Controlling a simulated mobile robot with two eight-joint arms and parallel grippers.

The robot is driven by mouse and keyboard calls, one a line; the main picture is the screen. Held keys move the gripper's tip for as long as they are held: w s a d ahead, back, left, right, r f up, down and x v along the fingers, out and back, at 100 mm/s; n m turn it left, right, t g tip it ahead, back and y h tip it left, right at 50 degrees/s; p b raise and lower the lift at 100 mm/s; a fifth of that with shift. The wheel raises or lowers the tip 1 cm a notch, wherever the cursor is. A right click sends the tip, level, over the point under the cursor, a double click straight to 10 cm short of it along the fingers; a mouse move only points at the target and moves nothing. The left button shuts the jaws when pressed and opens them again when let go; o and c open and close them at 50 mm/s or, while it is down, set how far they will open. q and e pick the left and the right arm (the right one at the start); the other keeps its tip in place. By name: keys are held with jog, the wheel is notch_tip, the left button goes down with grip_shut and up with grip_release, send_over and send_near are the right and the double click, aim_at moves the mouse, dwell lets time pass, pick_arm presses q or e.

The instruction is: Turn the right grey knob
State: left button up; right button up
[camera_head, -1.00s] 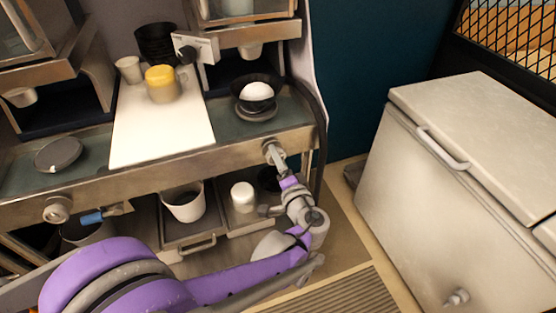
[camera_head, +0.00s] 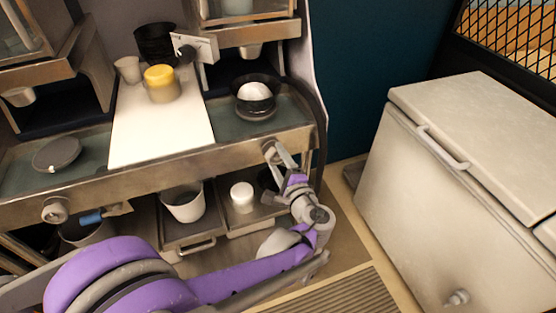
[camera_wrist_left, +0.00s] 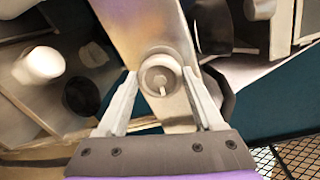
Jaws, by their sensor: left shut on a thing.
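The right grey knob (camera_wrist_left: 160,74) is round, with a pin at its centre. It sits on the counter's metal front panel, and in the head view it is mostly hidden by my gripper. My left gripper (camera_head: 277,154) reaches the right end of that panel. In the left wrist view its two fingers (camera_wrist_left: 160,80) lie on either side of the knob, shut on it. A second grey knob (camera_head: 55,210) is on the same panel at the far left. My right gripper is not in view.
A white board (camera_head: 160,130) on the counter bears a yellow-topped jar (camera_head: 161,84). A black bowl (camera_head: 257,95) with a white thing in it stands on the right burner area. Below are a white cup (camera_head: 184,203) and drawers. A grey chest (camera_head: 440,200) stands at right.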

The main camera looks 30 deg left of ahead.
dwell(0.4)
pick_arm(q)
jog(key=o, duration=1.4)
jog(key=shift+c, duration=0.2)
jog(key=shift+s+d, duration=0.1)
jog(key=shift+d, duration=0.05)
jog(key=v, duration=1)
jog(key=shift+d, duration=0.25)
jog(key=shift+s+r, duration=0.1)
jog(key=shift+s, duration=0.05)
